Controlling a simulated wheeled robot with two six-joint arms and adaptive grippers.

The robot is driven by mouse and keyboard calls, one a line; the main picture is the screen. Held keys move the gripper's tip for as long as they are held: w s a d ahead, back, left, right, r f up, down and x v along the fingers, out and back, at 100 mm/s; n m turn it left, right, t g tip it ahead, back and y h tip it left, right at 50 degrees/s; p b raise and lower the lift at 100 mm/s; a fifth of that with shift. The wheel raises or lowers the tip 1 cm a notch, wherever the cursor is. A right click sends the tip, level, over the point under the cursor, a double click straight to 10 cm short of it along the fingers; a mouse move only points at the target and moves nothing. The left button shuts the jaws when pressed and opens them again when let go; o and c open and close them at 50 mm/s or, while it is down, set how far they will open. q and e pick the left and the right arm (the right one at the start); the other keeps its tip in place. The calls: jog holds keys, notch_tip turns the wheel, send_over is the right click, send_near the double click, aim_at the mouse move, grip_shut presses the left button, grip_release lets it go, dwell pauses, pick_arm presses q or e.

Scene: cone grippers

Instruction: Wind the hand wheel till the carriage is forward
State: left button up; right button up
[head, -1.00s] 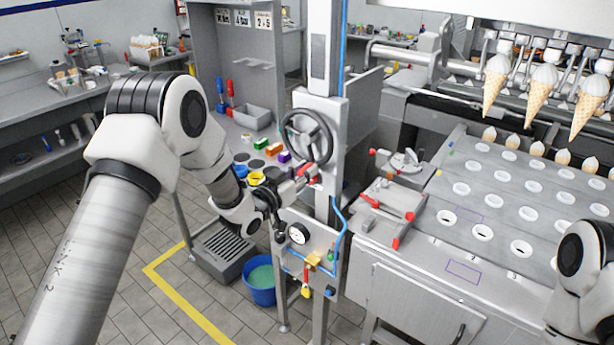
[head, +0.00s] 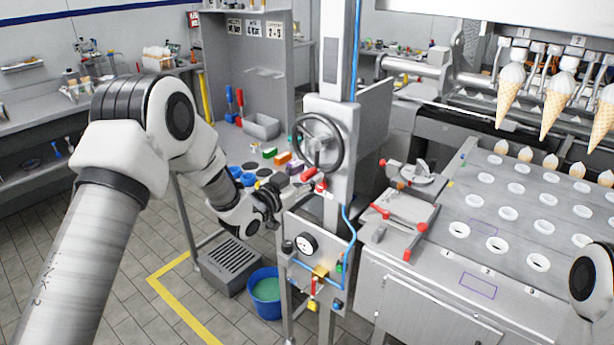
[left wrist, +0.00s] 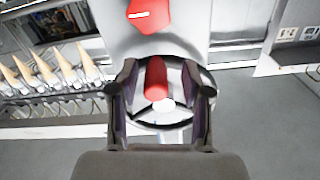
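The hand wheel (head: 318,143) is a dark ring on the front of a pale upright housing (head: 346,118). A red handle (left wrist: 156,80) stands out from the wheel's lower part; it also shows in the head view (head: 308,174). My left gripper (head: 294,190) is just below and left of the wheel. In the left wrist view its two fingers are open, one on each side of the red handle, with gaps visible. A red knob (left wrist: 149,15) lies beyond. I cannot tell which part is the carriage. My right arm (head: 590,275) shows at the right edge; its gripper is out of view.
A gauge panel (head: 318,262) with a blue hose is below the wheel. A cone table (head: 520,215) with rings and hanging cones is at right. A red-handled clamp (head: 400,218) stands nearer. A blue bucket (head: 266,290) and grey step (head: 230,265) are on the floor.

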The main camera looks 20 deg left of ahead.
pick_arm(q)
jog(key=v, duration=1.2)
